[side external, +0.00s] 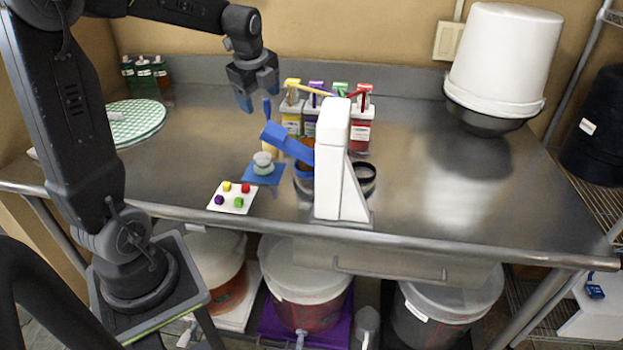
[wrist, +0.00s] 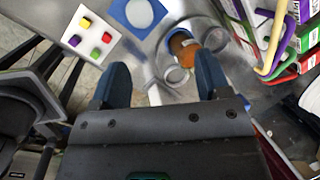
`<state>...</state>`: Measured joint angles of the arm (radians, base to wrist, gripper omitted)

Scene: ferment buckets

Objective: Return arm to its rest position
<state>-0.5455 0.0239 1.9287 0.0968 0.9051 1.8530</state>
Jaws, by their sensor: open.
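My gripper (side external: 255,92) hangs above the back of the metal table, left of the coloured bottles. In the wrist view its two blue fingers (wrist: 160,84) are apart with nothing held between them. My arm reaches over from the table's left front corner. A white upright device with a blue lever (side external: 329,165) stands at the table's front middle, below and to the right of my gripper. A blue mat (side external: 264,174) with a small round pale container (side external: 263,160) lies left of it.
A white card (side external: 232,197) with several coloured cubes lies near the front edge. Pump bottles (side external: 359,122) stand behind the device. A green checked disc (side external: 135,120) is at the left; a white bucket (side external: 505,60) is upturned at the back right.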

